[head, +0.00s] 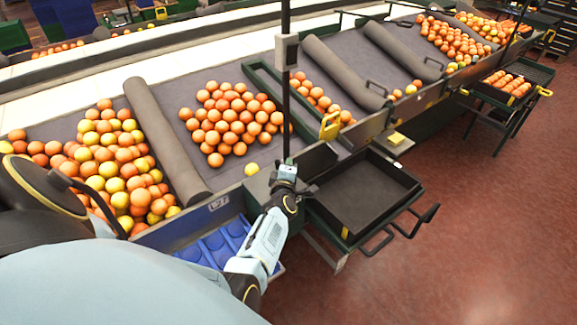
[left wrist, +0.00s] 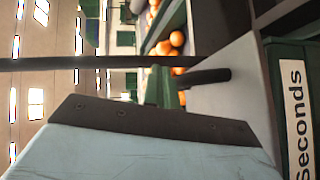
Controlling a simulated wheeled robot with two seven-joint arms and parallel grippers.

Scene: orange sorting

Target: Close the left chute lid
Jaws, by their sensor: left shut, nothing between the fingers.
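My left gripper (head: 287,177) is shut and empty. In the head view it is beside the black upright post, at the near edge of the sorting belt. A grey panel (head: 313,161), which looks like the chute lid, is just right of it. In the left wrist view a grey panel (left wrist: 226,92) with a dark bar-like handle (left wrist: 205,77) stands beside a green box labelled "Seconds" (left wrist: 297,115). Whether the lid is fully open or partly shut is hard to tell. Contact between the gripper and the lid cannot be made out. My right gripper is not in view.
An empty black tray (head: 362,196) with handles is right of my gripper. A blue crate (head: 215,245) lies below the belt on the left. Piles of oranges (head: 232,120) cover the belt. A black post (head: 286,85) rises beside my gripper.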

